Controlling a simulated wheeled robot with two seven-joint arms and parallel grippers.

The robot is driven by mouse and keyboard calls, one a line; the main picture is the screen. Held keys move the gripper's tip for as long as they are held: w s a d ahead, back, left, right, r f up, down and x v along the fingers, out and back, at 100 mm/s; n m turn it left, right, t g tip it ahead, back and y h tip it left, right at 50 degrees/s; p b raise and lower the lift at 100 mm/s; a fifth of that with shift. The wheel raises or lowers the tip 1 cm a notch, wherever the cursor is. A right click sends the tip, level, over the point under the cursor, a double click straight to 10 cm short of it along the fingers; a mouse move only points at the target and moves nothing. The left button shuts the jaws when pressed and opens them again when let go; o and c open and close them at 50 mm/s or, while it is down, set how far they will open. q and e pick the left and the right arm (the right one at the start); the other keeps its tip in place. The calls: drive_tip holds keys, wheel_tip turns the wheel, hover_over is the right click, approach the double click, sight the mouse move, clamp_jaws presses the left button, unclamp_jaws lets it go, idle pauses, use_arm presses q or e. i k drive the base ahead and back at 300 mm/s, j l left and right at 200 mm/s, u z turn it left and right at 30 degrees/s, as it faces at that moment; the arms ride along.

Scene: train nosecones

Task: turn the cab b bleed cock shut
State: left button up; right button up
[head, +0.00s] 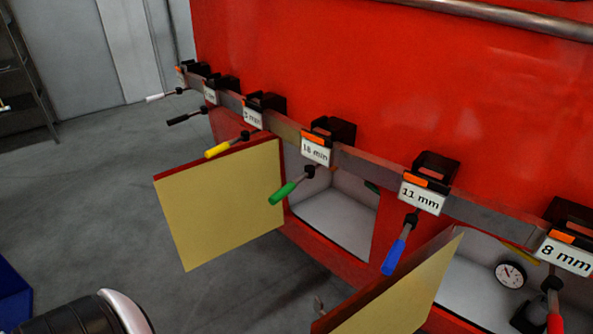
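No part in view can be clearly identified as the cab b bleed cock. The right compartment (470,285) in the red nosecone (420,80) stands open and holds a round white gauge (510,274). A dark fitting (524,318) sits below the gauge, partly cut off by the frame edge. A thin yellow piece (520,253) shows above the gauge. The left compartment (335,222) is also open, with a small green part at its upper right. Neither gripper is in view; a black and white part of my arm shows at the bottom left.
Two pale yellow doors, left (220,205) and right (400,295), swing outward. A grey rail (375,168) carries labelled holders with coloured-handled tools, including green (283,193), blue (393,258) and red (554,321). A blue bin (12,297) stands at left. The grey floor between is clear.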

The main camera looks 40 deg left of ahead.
sight(369, 184)
drive_tip(key=u, duration=0.75)
drive_tip(key=i+l, duration=0.05)
drive_tip(key=l, duration=0.05)
